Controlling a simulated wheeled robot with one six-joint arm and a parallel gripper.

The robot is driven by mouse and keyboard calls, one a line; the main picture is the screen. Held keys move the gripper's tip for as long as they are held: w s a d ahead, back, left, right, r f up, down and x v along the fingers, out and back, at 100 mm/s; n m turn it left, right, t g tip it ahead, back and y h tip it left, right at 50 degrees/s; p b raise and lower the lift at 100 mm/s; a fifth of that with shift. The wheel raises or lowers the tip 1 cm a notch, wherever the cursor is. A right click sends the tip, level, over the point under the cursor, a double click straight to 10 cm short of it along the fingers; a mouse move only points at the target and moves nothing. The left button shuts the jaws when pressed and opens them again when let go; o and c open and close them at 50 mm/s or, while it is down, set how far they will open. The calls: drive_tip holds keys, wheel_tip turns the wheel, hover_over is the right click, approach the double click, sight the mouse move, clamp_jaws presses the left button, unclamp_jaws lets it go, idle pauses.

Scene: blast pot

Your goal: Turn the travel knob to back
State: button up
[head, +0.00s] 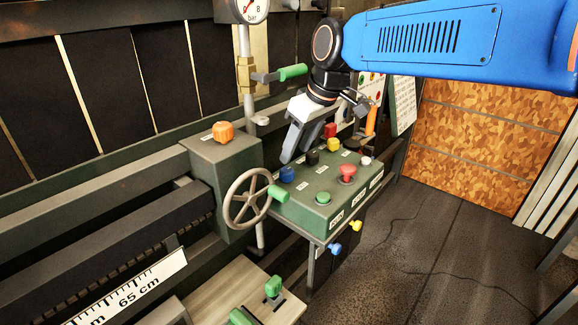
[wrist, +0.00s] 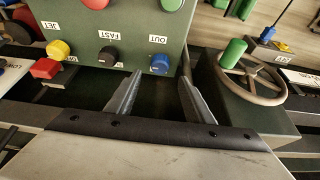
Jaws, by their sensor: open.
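No label reading "travel" is legible, so I cannot tell for certain which knob it is. On the green control box (head: 318,220) stand a blue knob (head: 287,174), a black knob (head: 312,158) and a yellow knob (head: 334,145). In the wrist view the blue knob (wrist: 160,64) is by an "OUT" label, the black knob (wrist: 108,56) by "FAST", and the yellow knob (wrist: 58,49) by "JET". My gripper (head: 292,154) is open and empty, pointing down near the blue knob. In the wrist view its fingertips (wrist: 160,78) appear just below the blue knob, touching nothing visible.
An orange knob (head: 223,132) sits on the grey-green housing left of my gripper. A handwheel (head: 247,198) with a green handle is in front of it. A red mushroom button (head: 347,170) and a green button (head: 323,198) stand on the box. Open floor (head: 440,220) lies right.

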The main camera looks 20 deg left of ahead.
sight(287, 170)
drive_tip(key=x, duration=0.7)
drive_tip(key=c, duration=1.1)
